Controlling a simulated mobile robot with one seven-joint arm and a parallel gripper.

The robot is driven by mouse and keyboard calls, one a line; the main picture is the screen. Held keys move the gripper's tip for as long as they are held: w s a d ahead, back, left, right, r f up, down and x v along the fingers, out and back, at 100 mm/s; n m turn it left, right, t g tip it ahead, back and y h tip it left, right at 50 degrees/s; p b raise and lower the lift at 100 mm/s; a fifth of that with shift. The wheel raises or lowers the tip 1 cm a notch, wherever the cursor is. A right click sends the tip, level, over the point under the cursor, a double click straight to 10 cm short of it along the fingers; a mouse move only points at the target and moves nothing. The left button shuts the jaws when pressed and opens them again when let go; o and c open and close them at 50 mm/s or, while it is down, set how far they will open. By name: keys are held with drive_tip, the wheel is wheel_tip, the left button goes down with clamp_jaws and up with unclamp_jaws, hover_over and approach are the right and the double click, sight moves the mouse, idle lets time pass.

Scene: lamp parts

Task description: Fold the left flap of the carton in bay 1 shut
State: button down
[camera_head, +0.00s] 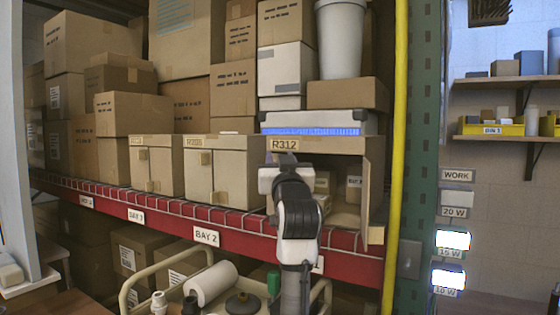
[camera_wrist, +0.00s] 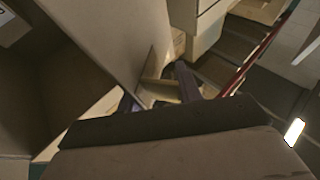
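The carton marked R312 (camera_head: 340,146) stands at the right end of the red-edged shelf, its front open, with small boxes inside. Its right flap (camera_head: 375,195) stands swung open toward me. My gripper and forearm cover the carton's left side, so the left flap is not clear in the head view. In the wrist view, a large cardboard panel (camera_wrist: 115,35), likely that flap, stands close in front of my gripper (camera_wrist: 158,92). Its two fingers are apart, and a small tan tab-like piece (camera_wrist: 160,90) shows between them. Whether they press on it is unclear.
A closed carton (camera_head: 225,165) stands directly left in bay 2, and another is beyond it. A yellow pole (camera_head: 400,120) and green post (camera_head: 428,130) bound the right side. Below the shelf are a cart rail and a white roll (camera_head: 213,283).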

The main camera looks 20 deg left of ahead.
drive_tip(key=c, duration=1.1)
unclamp_jaws()
drive_tip(key=shift+d, duration=0.1)
drive_tip(key=b+v, duration=0.5)
drive_tip(key=v, duration=0.9)
drive_tip(key=shift+c, duration=0.2)
